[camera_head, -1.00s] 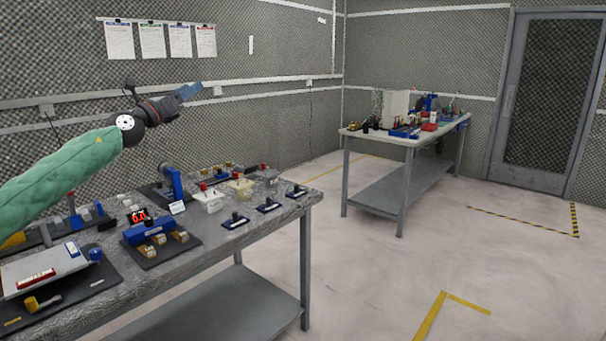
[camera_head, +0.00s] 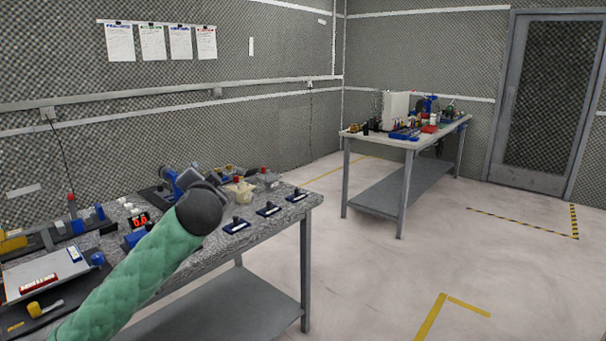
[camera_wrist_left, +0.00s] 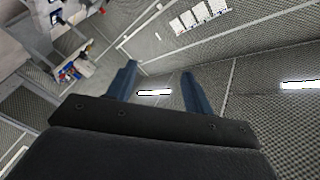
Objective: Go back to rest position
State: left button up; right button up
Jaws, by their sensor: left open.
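My left arm, in a green sleeve, comes in from the bottom left of the head view and ends there in a dark wrist joint in front of the near workbench (camera_head: 252,298). My right arm and gripper are in neither view.
A second table (camera_head: 365,138) with tools stands at the back. Open floor (camera_head: 380,275) lies to the right. A door (camera_head: 548,100) is at the far right.

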pick_arm(q)
jog(key=s+d+f+n+g+h+p, duration=0.1)
jog(key=s+d+f+g+h, duration=0.25)
jog(key=s+f, duration=0.75)
jog(key=s+d+f+n+g+h+p, duration=0.15)
jog(key=s+d+f+g, duration=0.4)
jog(key=f, duration=0.95)
jog(key=s+f+g, duration=0.2)
jog(key=s+f, duration=0.6)
jog(key=s, duration=0.3)
jog(key=s+d+f+n+g+h+p, duration=0.1)
jog(key=s+f+g, duration=0.1)
jog(key=s+f, duration=0.6)
jog(key=s+f+n+g, duration=0.1)
jog(key=s+f+g, duration=0.1)
jog(key=s+f, duration=0.6)
jog(key=s, duration=0.7)
jog(key=shift+d+p, duration=0.2)
jog(key=shift+p, duration=0.2)
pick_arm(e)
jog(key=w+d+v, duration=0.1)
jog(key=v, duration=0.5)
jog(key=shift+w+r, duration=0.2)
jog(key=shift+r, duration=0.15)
